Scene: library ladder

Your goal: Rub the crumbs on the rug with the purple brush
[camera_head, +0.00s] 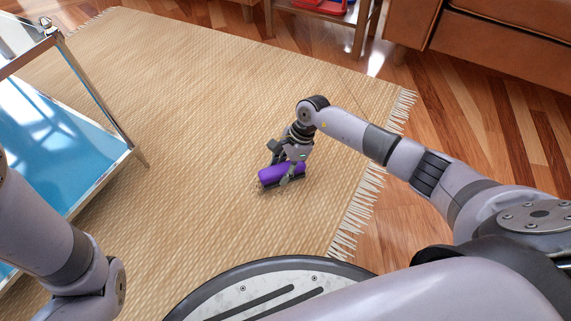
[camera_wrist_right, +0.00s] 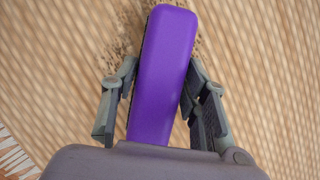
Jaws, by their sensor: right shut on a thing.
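The purple brush (camera_head: 281,174) is at the rug in the middle of the head view, bristle side down. My right gripper (camera_head: 288,168) is shut on it from above. In the right wrist view the brush (camera_wrist_right: 166,70) lies lengthwise between the two fingers of my right gripper (camera_wrist_right: 160,95). Dark crumbs (camera_wrist_right: 122,47) show on the rug beside and past the brush's far end; the brush hides others. The woven tan rug (camera_head: 200,90) lies under the brush. My left arm is at the lower left; its gripper is out of the picture.
A metal-framed cart with blue shelves (camera_head: 50,140) stands on the left. A brown leather sofa (camera_head: 500,45) and a small wooden table (camera_head: 325,15) are at the back. The rug's fringe (camera_head: 358,205) borders the wood floor on the right.

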